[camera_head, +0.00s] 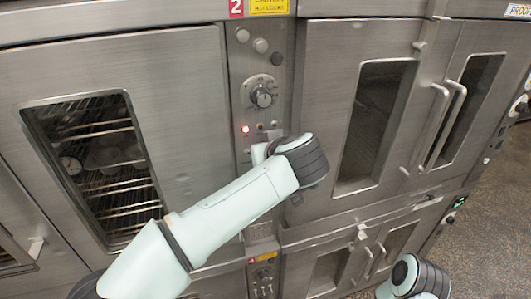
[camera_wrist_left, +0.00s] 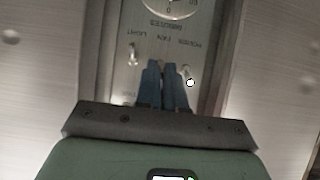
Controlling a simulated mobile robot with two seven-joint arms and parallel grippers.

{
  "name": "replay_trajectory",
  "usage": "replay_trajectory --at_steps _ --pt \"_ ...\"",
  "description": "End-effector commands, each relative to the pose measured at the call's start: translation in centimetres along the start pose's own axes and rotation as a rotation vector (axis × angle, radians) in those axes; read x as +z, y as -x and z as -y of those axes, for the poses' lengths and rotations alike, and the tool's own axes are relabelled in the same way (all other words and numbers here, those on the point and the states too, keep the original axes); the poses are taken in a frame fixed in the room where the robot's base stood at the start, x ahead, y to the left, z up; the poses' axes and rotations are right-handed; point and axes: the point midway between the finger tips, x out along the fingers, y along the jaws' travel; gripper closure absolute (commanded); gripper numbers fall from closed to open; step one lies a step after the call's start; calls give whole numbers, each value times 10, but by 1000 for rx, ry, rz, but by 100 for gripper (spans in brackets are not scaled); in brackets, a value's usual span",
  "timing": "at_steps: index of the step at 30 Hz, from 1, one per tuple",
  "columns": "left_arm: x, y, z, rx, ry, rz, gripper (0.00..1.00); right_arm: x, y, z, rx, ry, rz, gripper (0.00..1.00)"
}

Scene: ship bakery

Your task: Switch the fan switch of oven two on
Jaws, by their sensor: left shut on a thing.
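The oven door with a window (camera_head: 100,150) is left of the panel, and a closed steel cabinet door (camera_head: 325,100) is right of it. A lower panel labelled 4 (camera_head: 252,261) lies below. My right arm shows only partly at the bottom right.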

Motion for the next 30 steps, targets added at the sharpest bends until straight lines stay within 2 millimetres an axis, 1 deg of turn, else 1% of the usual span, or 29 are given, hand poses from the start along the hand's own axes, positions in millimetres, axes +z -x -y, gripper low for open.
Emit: replay_trajectory --at_steps 6,19,20,21,22,30 --pt "-3 0 0 1 2 39 100 0 0 0 0 0 0 35" --pt "-3 0 0 0 2 45 100 0 0 0 0 0 -1 35" --pt "-3 0 0 0 2 45 82 0 0 0 0 0 -1 35" --pt "-3 0 0 0 2 45 69 0 0 0 0 0 -1 35" --pt "-3 0 0 0 2 45 66 0 0 0 0 0 -1 35" --pt "-2 1 0 -1 1 46 66 0 0 0 0 0 -1 35"
